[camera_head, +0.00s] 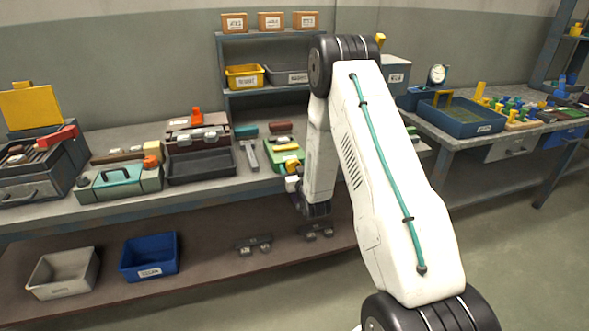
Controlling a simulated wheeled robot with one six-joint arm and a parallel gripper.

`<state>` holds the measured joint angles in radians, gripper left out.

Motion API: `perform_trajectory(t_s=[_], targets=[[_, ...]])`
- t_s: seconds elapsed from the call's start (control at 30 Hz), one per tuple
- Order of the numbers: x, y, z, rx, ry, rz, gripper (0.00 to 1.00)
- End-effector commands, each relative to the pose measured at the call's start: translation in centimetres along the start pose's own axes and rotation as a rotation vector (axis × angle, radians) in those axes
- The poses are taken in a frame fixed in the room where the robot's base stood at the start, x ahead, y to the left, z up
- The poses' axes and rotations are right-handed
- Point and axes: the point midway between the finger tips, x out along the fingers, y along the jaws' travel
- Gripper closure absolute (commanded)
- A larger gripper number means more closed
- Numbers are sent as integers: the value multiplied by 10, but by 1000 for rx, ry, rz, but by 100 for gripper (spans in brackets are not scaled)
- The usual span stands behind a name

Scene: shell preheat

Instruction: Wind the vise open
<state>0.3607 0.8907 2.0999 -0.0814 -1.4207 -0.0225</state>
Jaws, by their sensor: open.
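My white arm rises from the lower right and bends down in front of the bench. My gripper (292,180) is small in view at the bench's front edge, close to a green tray-like thing (281,160). It is open, with nothing seen in it; its fingertips are hard to make out. I cannot pick out the vise for certain. A teal and grey device (118,184) with a dark handle and an orange knob stands on the bench at the left, well apart from my gripper. My arm hides part of the bench at the right.
A dark box with a yellow lid (30,108) stands at the far left. A black tray (202,168) lies mid-bench. A shelf with a yellow bin (244,76) stands behind. Grey (62,283) and blue bins (149,268) sit below. A second bench (478,147) is at the right.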

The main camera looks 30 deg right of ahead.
Motion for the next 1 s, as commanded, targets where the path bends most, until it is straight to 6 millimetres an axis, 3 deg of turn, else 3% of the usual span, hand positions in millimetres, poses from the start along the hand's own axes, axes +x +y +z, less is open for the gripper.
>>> perform_trajectory(t_s=[0.07, 0.23, 0.67, 1.0], targets=[[0, 0, 0, 0, 0, 0, 29], [0, 0, 0, 0, 0, 0, 74], [0, 0, 0, -61, 0, 0, 74], [0, -1, 0, -300, -1, 0, 74]])
